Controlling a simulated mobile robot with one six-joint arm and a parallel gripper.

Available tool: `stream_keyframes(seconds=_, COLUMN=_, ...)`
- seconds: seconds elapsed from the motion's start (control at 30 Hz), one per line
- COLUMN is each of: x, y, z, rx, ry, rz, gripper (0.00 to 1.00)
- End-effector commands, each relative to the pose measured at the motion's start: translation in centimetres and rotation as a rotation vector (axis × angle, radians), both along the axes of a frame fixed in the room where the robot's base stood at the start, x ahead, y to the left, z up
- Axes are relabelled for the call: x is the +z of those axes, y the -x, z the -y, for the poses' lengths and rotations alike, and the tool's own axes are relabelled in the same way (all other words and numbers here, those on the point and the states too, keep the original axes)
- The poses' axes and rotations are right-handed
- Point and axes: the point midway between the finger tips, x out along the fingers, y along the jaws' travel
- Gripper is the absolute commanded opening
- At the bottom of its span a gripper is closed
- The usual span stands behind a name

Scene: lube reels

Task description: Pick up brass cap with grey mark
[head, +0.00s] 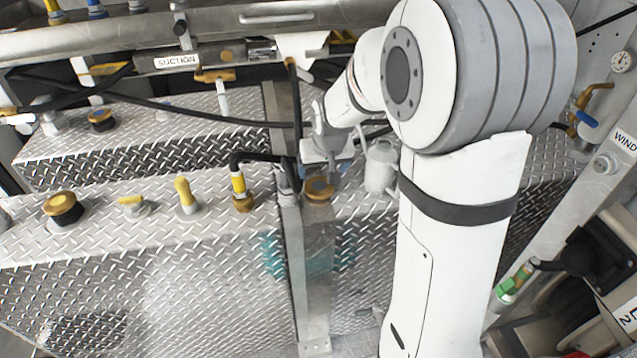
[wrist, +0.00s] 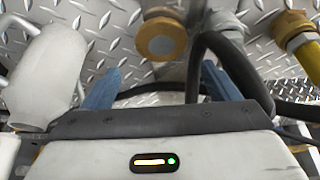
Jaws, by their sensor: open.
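A brass cap with a grey round face (wrist: 160,40) shows at the top middle of the wrist view. In the head view the brass cap (head: 319,188) sits at the top of a metal post, partly covered by my gripper (head: 322,172). In the wrist view my gripper (wrist: 160,82) has its two blue fingers spread apart, with nothing between their tips. The cap lies beyond the fingertips, roughly centred between them. I cannot tell the exact gap between fingers and cap.
A black hose (wrist: 233,68) runs close by the right finger. A pale grey canister (head: 381,167) stands right of my gripper, and a yellow-collared hose fitting (head: 240,188) stands left. Black caps with brass tops (head: 62,207) sit farther left on the diamond-plate tank (head: 190,260).

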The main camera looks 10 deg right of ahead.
Motion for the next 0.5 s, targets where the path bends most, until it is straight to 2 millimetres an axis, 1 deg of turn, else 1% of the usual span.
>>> stream_keyframes(seconds=0.03, x=-0.6, y=-0.3, z=0.0, rx=0.000, ry=0.000, rz=-0.001, gripper=0.82)
stream_keyframes(seconds=0.37, x=-3.6, y=-1.5, z=-0.1, rx=0.002, ry=0.001, rz=-0.002, gripper=0.82)
stream_keyframes(seconds=0.5, x=-5.6, y=-2.0, z=-0.3, rx=0.003, ry=0.001, rz=-0.004, gripper=0.82)
